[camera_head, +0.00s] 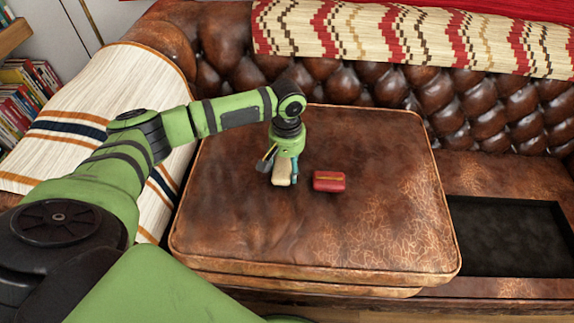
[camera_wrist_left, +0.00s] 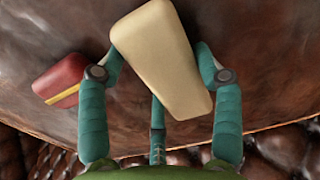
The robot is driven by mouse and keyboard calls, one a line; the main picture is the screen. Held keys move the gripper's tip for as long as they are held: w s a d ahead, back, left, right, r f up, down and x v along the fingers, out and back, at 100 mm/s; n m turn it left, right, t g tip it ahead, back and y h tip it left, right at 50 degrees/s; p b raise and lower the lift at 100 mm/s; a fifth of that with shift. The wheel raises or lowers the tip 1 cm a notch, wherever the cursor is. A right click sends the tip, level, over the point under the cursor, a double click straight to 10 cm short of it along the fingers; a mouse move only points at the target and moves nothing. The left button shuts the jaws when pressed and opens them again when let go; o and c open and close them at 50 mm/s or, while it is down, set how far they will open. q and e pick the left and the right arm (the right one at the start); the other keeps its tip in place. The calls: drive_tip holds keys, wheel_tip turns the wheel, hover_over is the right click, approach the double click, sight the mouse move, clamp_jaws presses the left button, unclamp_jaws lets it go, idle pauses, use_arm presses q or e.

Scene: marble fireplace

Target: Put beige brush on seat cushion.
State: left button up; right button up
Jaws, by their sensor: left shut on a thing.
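The beige brush (camera_head: 281,173) is a smooth, pale, tapered block in the head view; it also shows large in the left wrist view (camera_wrist_left: 162,58). My left gripper (camera_head: 283,166) is shut on it, with teal fingers on both sides of the brush. The gripper points down over the brown leather seat cushion (camera_head: 360,235), near its middle. I cannot tell whether the brush touches the leather or hangs just above it. My right gripper is not in view.
A small red item with a yellow stripe (camera_head: 329,181) lies on the cushion just right of the brush. A black tray (camera_head: 508,237) sits at the right. A tufted backrest (camera_head: 468,105) stands behind. The cushion's front and right parts are clear.

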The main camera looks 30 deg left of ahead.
sight(287, 163)
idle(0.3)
use_arm(q)
drive_tip(key=o, duration=1)
drive_tip(key=shift+f, duration=0.15)
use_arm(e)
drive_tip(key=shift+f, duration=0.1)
use_arm(q)
drive_tip(key=shift+r, duration=0.5)
wheel_tip(287, 163, up, 11)
drive_tip(key=shift+r+p, duration=0.2)
drive_tip(key=shift+p, duration=1.05)
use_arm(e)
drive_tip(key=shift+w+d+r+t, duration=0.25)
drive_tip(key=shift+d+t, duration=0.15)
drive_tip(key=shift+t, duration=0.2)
